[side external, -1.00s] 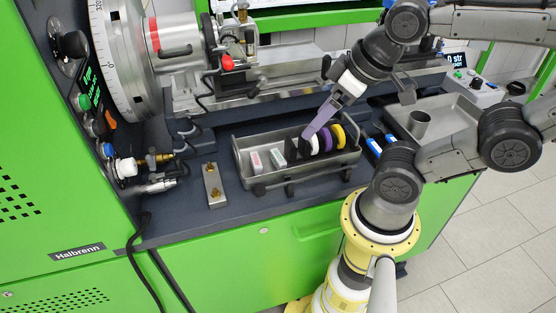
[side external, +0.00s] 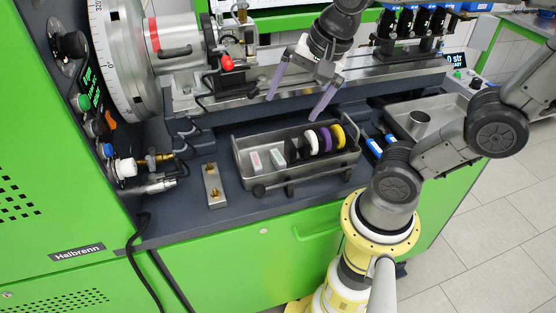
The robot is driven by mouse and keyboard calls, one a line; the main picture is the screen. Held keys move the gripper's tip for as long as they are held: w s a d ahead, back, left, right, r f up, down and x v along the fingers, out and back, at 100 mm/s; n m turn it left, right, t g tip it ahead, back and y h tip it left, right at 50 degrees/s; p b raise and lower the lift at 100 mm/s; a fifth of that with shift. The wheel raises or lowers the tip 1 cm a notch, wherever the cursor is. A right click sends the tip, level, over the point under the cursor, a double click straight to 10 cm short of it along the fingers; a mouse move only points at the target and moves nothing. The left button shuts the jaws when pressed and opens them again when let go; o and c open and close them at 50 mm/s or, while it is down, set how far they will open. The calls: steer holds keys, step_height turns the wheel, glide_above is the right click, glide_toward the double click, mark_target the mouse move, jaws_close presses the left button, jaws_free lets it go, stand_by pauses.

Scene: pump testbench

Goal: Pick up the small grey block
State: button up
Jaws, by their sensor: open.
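My gripper (side external: 293,108) is open and empty, with its two purple-grey fingers spread wide above the back edge of the metal tray (side external: 305,177). Two small pale grey blocks lie in the tray's left part: one with a reddish top marking (side external: 254,161) and one with a greenish top marking (side external: 277,158). A longer grey metal block (side external: 213,186) with brass fittings lies on the bench left of the tray. I cannot tell which of these is the named small grey block. My gripper touches none of them.
Black, white, purple and yellow discs (side external: 338,135) stand in a row in the tray's right part. Blue-handled items (side external: 374,147) lie right of it, before a second tray with a cup (side external: 418,122). The machine's rail (side external: 330,88) runs behind.

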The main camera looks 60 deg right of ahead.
steer(key=w+d+f+m+g, duration=0.2)
steer(key=w+d+f+m, duration=0.15)
steer(key=w+m, duration=0.35)
steer(key=m+g, duration=0.3)
glide_above(278, 156)
steer(key=f, duration=1.5)
steer(key=shift+w+a+f, duration=0.1)
steer(key=shift+w+a, duration=0.1)
steer(key=shift+a, duration=0.05)
steer(key=f, duration=0.4)
steer(key=shift+s+d, duration=0.25)
steer(key=shift+d, duration=0.05)
steer(key=shift+f, duration=0.65)
steer(key=c, duration=1.2)
steer(key=shift+w+r, duration=0.1)
